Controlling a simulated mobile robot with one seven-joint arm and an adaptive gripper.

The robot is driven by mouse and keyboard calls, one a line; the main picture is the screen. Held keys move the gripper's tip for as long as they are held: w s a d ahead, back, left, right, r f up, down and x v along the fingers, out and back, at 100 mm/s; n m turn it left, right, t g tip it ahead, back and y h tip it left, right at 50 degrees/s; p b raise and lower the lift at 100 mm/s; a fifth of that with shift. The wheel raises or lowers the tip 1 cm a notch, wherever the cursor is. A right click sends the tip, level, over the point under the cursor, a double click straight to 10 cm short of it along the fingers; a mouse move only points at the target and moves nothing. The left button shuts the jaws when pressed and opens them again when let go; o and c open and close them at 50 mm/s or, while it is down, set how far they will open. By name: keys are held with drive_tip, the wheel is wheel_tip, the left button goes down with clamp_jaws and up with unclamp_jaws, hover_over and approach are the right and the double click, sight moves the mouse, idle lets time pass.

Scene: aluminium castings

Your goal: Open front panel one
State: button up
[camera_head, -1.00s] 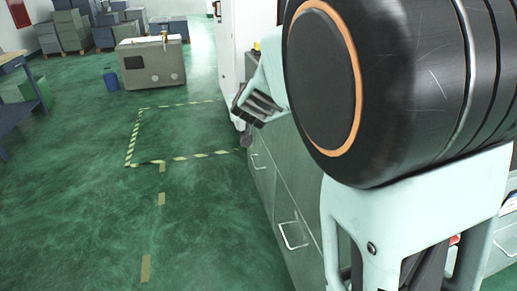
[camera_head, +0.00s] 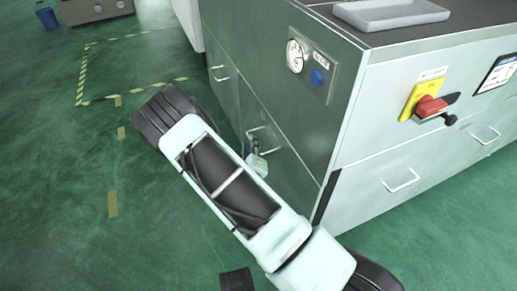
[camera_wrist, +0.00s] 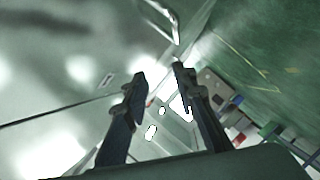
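A grey-green metal cabinet (camera_head: 285,105) fills the right of the head view. No label shows which is front panel one. My gripper (camera_head: 256,150) is low beside this nearer handle, its fingers small and partly hidden by my arm. In the wrist view my gripper (camera_wrist: 160,78) has its two dark fingers apart, with nothing seen between them. A handle (camera_wrist: 176,28) shows beyond the fingertips at the top; I cannot tell whether they touch it.
The left face carries a gauge (camera_head: 295,56) and a blue button (camera_head: 317,78). The lighter right face has a red and yellow switch (camera_head: 427,107) and panels with handles (camera_head: 402,181). A grey tray (camera_head: 390,12) lies on top. Green floor (camera_head: 60,190) at left is open.

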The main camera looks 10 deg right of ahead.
wheel_tip(320, 180, down, 4)
drive_tip(key=s+f+n, duration=0.1)
drive_tip(key=s, duration=0.1)
drive_tip(key=shift+y, duration=0.3)
drive_tip(key=b+x, duration=0.1)
drive_tip(key=x, duration=0.2)
drive_tip(key=b+x, duration=0.1)
drive_tip(key=x, duration=0.3)
drive_tip(key=d+b+x, duration=0.1)
drive_tip(key=x, duration=0.2)
drive_tip(key=shift+w+r, duration=0.15)
drive_tip(key=shift+r, duration=0.05)
drive_tip(key=shift+c, duration=0.2)
clamp_jaws()
